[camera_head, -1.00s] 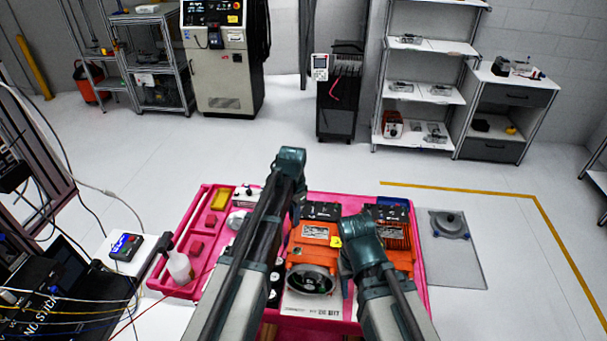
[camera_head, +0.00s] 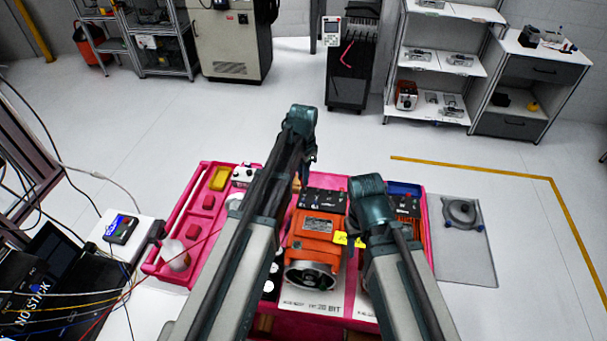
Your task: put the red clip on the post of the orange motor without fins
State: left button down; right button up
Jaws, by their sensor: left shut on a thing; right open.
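An orange motor (camera_head: 313,231) with a smooth body, a pale label and a black top block stands in the middle of the pink tray (camera_head: 163,262). A second orange motor (camera_head: 409,232) stands to its right, mostly behind my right arm; its body looked ribbed earlier. A yellow tag (camera_head: 346,239) is at the right side of the smooth motor. My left arm passes to the left of the smooth motor and my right arm crosses in front of the second one. Both grippers are hidden behind the arms. I cannot make out the red clip or the post.
Small red pieces (camera_head: 208,202) and a yellow block (camera_head: 220,178) lie in the tray's left compartments. A white bottle (camera_head: 175,254) is at the left edge. A grey plate with a round part (camera_head: 461,212) lies right of the tray. Cables run at left.

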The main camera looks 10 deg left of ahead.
pick_arm(q)
jog(key=shift+w+f+b, duration=0.1)
jog(key=shift+f+b, duration=0.3)
jog(key=shift+f, duration=0.1)
jog(key=shift+f+b, duration=3)
jog(key=shift+f, duration=0.15)
jog(key=c, duration=0.8)
grip_release()
jog(key=shift+o, duration=0.2)
notch_tip(320, 180, up, 7)
jog(key=p, duration=0.7)
